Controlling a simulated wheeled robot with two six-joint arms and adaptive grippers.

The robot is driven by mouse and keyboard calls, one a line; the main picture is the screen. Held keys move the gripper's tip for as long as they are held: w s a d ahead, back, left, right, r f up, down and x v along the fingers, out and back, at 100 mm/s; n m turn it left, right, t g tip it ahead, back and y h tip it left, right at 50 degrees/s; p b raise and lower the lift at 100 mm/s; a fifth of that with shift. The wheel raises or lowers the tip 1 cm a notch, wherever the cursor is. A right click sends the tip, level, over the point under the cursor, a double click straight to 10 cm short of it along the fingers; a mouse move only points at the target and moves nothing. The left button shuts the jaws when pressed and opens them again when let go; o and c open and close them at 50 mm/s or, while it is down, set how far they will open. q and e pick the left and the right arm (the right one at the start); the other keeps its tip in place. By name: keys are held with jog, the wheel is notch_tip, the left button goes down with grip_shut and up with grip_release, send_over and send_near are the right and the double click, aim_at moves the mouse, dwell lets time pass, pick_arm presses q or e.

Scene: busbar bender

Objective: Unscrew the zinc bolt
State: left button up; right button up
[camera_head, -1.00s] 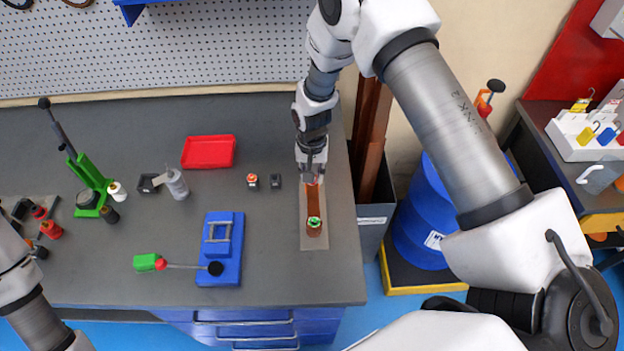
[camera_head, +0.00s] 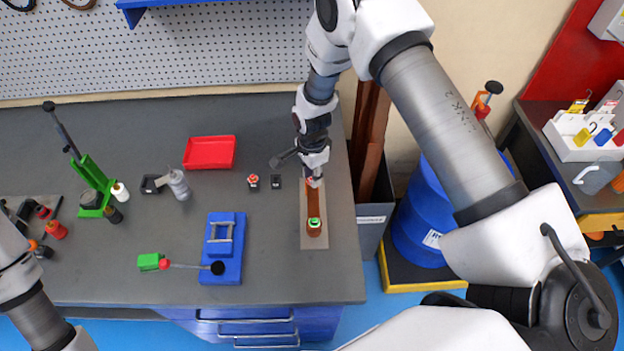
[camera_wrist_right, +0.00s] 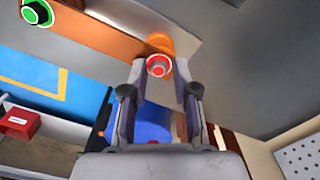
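The right gripper (camera_head: 314,172) points down at the far end of a copper bar (camera_head: 314,202) near the bench's right side. In the right wrist view, its two fingers (camera_wrist_right: 160,75) stand on either side of a bolt with a red ring and a pale centre (camera_wrist_right: 158,65). A small gap or contact there is too fine to tell. A second bolt with a green ring (camera_head: 314,224) stands at the near end of the bar and shows in the wrist view (camera_wrist_right: 37,12). I cannot tell by its finish which is zinc. Only my left forearm shows at lower left.
The bar lies on a grey plate (camera_head: 312,242). Left of it are two small blocks (camera_head: 253,181), a red tray (camera_head: 209,152) and a blue fixture (camera_head: 221,262). A grey bin and a blue drum (camera_head: 420,225) stand right of the bench.

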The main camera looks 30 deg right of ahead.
jog(key=shift+m, duration=0.3)
jog(key=shift+m, duration=0.6)
jog(key=shift+s, duration=0.1)
grip_shut()
jog(key=n, duration=0.5)
jog(key=shift+n, duration=0.4)
